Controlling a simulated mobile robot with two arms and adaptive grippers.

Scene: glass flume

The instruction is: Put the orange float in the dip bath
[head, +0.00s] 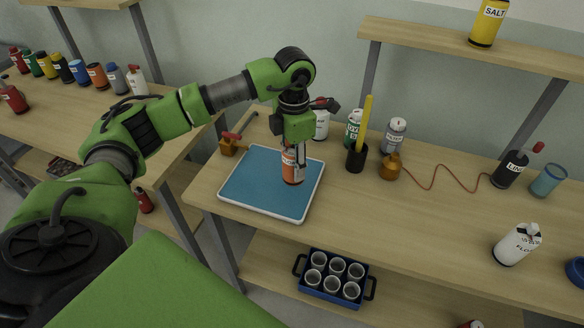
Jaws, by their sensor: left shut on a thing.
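My left gripper (294,146) points down and is shut on the orange float (292,174), an upright orange cylinder with a pale label. The fingers hide its upper part. The dip bath (250,180) looks like a shallow blue tray with a white rim on the middle table. The float is over the right part of its blue area, inside the rim. I cannot tell whether its base touches the bath. My right gripper is not in view.
An amber bulb (390,168) trails a red cord. A blue crate of cups (317,291) sits below.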

